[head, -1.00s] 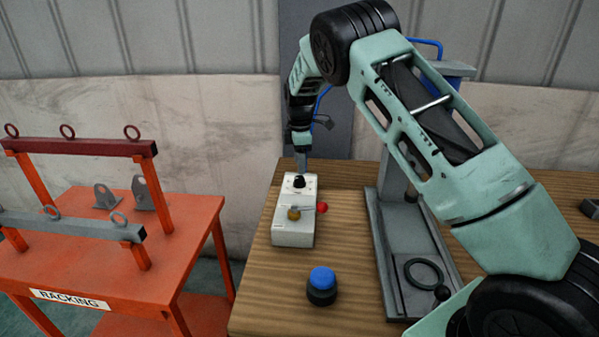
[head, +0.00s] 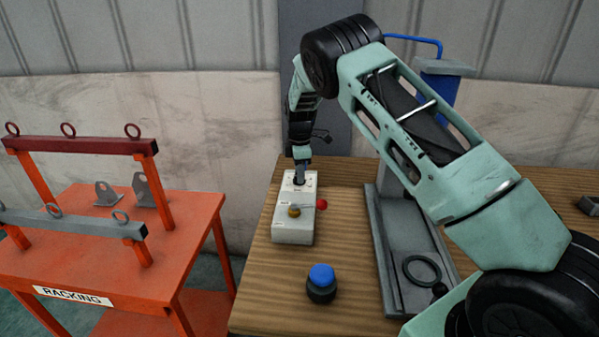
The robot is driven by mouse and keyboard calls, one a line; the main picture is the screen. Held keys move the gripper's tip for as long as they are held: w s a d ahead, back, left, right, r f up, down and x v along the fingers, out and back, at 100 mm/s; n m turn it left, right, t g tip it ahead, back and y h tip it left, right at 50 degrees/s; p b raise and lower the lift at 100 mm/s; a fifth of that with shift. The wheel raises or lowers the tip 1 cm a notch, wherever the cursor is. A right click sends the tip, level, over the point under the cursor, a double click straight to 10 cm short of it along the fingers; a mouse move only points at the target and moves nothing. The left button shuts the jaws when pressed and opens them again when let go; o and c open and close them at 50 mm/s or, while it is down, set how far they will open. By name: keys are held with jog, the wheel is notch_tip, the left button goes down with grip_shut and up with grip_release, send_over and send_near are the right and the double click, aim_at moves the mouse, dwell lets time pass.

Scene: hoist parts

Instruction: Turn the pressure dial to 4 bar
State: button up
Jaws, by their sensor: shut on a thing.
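The white control box (head: 293,232) stands on the wooden bench, left of its middle. The pressure dial (head: 298,181) is at the far end of the box top, small and dark, and mostly covered by my gripper. My gripper (head: 299,177) points down from above and is shut on the dial. The dial's pointer and scale are too small to read. Nearer on the same box are a brass-coloured knob (head: 294,211) and a lever with a red ball end (head: 321,204).
A blue-topped button (head: 322,278) stands on the bench in front of the box. A grey press stand (head: 405,262) is to the right. An orange racking table (head: 130,262) with lifting beams stands at the left. Bare bench (head: 262,290) lies around the box.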

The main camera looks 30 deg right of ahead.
jog(key=shift+m, duration=0.3)
jog(key=m, duration=0.6)
jog(key=shift+b, duration=0.35)
jog(key=m, duration=0.3)
jog(key=shift+r+m, duration=0.1)
jog(key=shift+m, duration=0.3)
jog(key=m, duration=0.3)
jog(key=shift+m, duration=0.3)
jog(key=m, duration=0.5)
jog(key=shift+a, duration=0.1)
jog(key=m, duration=0.4)
jog(key=shift+m, duration=0.3)
jog(key=shift+w, duration=0.1)
jog(key=o, duration=1)
